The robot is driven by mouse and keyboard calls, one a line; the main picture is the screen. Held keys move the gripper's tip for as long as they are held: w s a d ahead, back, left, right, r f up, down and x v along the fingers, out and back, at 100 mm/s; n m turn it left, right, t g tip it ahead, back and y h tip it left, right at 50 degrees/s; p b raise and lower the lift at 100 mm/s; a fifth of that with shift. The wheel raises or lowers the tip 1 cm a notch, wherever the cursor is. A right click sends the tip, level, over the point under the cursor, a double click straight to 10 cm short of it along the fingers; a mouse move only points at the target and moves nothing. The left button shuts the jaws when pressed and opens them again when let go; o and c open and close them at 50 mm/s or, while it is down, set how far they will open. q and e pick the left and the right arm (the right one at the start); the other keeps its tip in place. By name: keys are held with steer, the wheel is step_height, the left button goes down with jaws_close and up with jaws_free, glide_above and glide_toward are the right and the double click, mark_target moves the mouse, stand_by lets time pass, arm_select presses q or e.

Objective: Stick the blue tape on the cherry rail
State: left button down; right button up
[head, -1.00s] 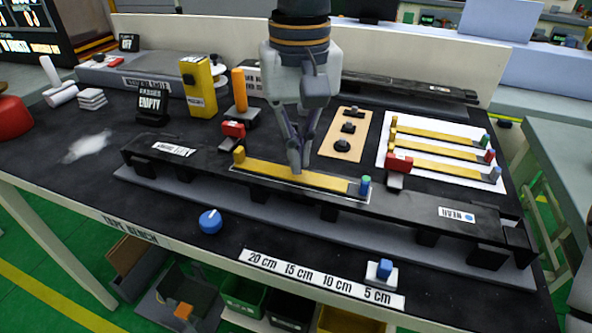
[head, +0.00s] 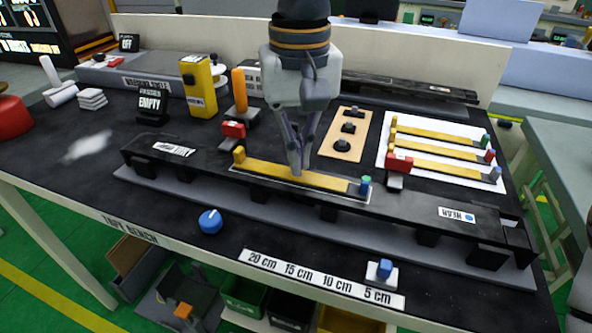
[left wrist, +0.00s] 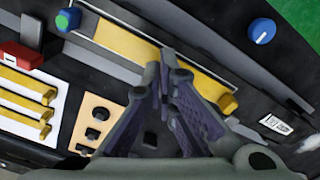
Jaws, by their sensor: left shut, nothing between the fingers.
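A long black rail (head: 410,214) runs across the bench front; I see no cherry colour on it, and its left label is too blurred to read. A yellow strip (head: 325,180) lies on its middle on a pale backing. The strip has a yellow block at its left end and a blue tab with a green top (head: 365,186) at its right end. My left gripper (head: 297,172) is shut and empty, its fingertips at the strip's middle; contact is unclear. In the left wrist view the fingers (left wrist: 160,75) cover part of the strip (left wrist: 125,45).
Red clamps (head: 233,129) stand behind the rail. A blue knob (head: 210,221) and a length scale (head: 318,278) with a blue slider (head: 384,269) lie in front.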

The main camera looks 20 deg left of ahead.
arm_select(q)
steer(key=shift+f, duration=0.8)
stand_by(0.9)
step_height(320, 180, up, 3)
steer(key=shift+f+p, duration=0.1)
steer(key=shift+p, duration=0.3)
step_height(320, 180, up, 2)
steer(key=shift+r, duration=1.1)
arm_select(e)
steer(key=shift+w+r+t, duration=0.3)
steer(key=shift+w+r, duration=0.35)
steer(key=shift+w, duration=0.05)
